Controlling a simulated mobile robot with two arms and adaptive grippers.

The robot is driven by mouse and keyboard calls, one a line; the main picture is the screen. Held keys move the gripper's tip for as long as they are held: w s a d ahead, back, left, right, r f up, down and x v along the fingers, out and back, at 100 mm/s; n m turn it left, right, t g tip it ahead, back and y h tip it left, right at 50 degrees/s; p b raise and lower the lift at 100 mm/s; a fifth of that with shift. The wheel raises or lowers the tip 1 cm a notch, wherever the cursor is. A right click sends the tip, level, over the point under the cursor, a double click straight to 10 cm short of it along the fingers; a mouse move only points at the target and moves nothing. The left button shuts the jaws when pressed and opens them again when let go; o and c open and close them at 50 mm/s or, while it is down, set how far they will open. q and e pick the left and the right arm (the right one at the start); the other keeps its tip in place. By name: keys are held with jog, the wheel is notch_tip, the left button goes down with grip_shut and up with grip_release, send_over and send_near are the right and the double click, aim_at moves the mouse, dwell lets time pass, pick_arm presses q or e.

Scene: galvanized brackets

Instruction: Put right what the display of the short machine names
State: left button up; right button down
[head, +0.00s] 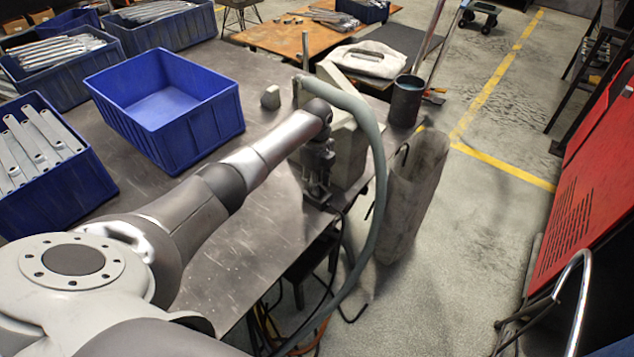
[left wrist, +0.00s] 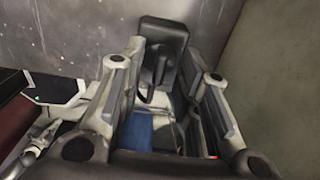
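In the head view my left gripper (head: 318,182) points down at the table's right edge, in front of a grey machine body (head: 350,158). My arm and gripper hide part of that machine, and no readable display shows. In the left wrist view the fingers of my left gripper (left wrist: 163,58) stand apart. A black block-like part (left wrist: 163,40) lies between or just beyond the fingertips; I cannot tell whether they touch it. A small blue patch (left wrist: 155,132) shows lower between the fingers. My right gripper is not in view.
An empty blue bin (head: 206,131) stands on the metal table (head: 262,222). Blue bins with metal brackets (head: 36,142) stand to the left. A dark cylinder (head: 406,100) and a tall grey bin (head: 412,192) are right of the machine. Red panels (head: 585,190) stand far right; floor between is clear.

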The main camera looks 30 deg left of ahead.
pick_arm(q)
notch_tip(320, 180, up, 11)
dwell(0.3)
dwell(0.5)
